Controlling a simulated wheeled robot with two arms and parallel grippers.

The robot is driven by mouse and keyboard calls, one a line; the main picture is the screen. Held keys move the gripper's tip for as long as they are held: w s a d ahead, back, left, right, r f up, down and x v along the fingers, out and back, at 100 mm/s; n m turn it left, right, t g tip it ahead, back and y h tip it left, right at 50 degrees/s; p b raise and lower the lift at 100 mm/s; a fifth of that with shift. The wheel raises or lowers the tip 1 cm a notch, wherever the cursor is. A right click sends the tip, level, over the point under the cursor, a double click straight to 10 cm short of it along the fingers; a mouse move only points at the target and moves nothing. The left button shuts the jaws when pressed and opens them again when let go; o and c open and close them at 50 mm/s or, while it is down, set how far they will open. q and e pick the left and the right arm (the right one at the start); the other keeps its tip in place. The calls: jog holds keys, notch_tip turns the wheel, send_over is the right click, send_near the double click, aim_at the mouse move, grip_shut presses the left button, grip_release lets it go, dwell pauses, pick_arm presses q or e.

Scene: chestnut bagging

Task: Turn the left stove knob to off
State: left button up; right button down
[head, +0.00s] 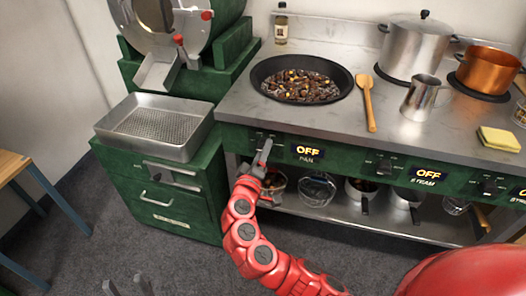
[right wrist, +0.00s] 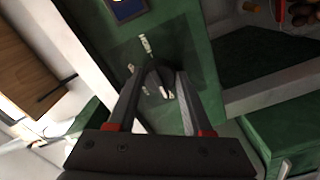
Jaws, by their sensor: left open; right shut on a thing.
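My right gripper (head: 263,152) reaches the green front panel of the stove and is shut on the left stove knob, which its fingers mostly hide in the head view. In the right wrist view the dark knob (right wrist: 156,78) sits between the two fingers, with pale marks on the panel around it. The display (head: 307,153) beside this knob reads OFF, above the label PAN. My left gripper (head: 128,286) shows only its fingertips at the bottom left edge, apart and empty, away from the stove.
A black pan (head: 301,80) of chestnuts stands above the knob. A metal tray (head: 155,125) rests on the green cabinet at left.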

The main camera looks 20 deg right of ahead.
jog(key=shift+c, duration=1.6)
grip_release()
jog(key=v, duration=1.7)
jog(key=shift+a, duration=0.2)
jog(key=shift+s, duration=0.1)
